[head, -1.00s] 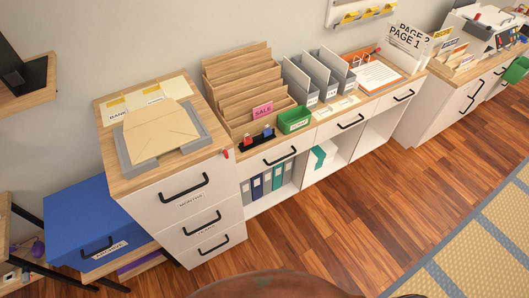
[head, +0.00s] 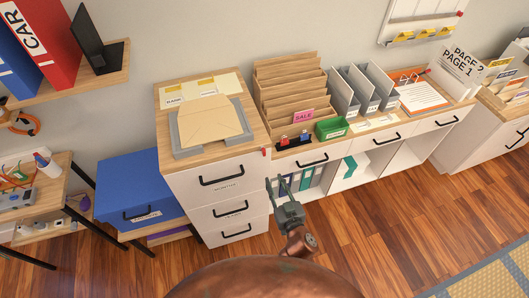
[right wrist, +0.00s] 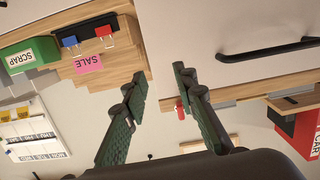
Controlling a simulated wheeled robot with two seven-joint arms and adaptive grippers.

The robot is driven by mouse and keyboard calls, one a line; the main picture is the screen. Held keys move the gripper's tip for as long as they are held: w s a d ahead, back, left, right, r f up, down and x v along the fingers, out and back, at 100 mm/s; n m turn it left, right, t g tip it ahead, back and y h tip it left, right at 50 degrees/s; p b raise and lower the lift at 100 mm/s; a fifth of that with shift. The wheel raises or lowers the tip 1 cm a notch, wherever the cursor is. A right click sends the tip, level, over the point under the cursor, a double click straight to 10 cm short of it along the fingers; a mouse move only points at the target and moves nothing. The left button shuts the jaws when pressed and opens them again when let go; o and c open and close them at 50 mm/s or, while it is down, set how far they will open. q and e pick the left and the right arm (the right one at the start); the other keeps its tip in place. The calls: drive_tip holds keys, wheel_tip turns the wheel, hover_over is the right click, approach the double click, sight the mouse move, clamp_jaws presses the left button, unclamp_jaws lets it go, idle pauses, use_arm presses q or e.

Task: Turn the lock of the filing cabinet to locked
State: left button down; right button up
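The filing cabinet (head: 190,186) is white with a wooden top and several drawers with black handles, left of centre in the head view. A small red piece (head: 265,152), apparently the lock's key or knob, sticks out at its top right front edge. In the right wrist view the red piece (right wrist: 180,111) is just beside the right finger, partly hidden. Its turn position is too small to tell. My right gripper (head: 284,182) is open and empty, just below and right of the red piece; its fingers (right wrist: 160,80) stand apart. My left gripper is not in view.
A white sideboard (head: 320,154) adjoins the cabinet on the right, bearing folders, a green box (head: 331,129) and a pink sale card (head: 303,117). A blue box (head: 137,185) is at the left. Wooden floor (head: 350,225) in front is clear.

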drive_tip(key=t, duration=0.2)
approach(265, 153)
drive_tip(key=w, duration=0.2)
drive_tip(key=shift+y, duration=0.4)
drive_tip(key=x, duration=0.6)
drive_tip(key=shift+w+a+r+p, duration=0.15)
drive_tip(key=shift+a+p, duration=0.1)
drive_tip(key=shift+p, duration=0.05)
drive_tip(key=shift+w+a, duration=0.1)
drive_tip(key=shift+w, duration=0.3)
drive_tip(key=shift+c, duration=0.2)
clamp_jaws()
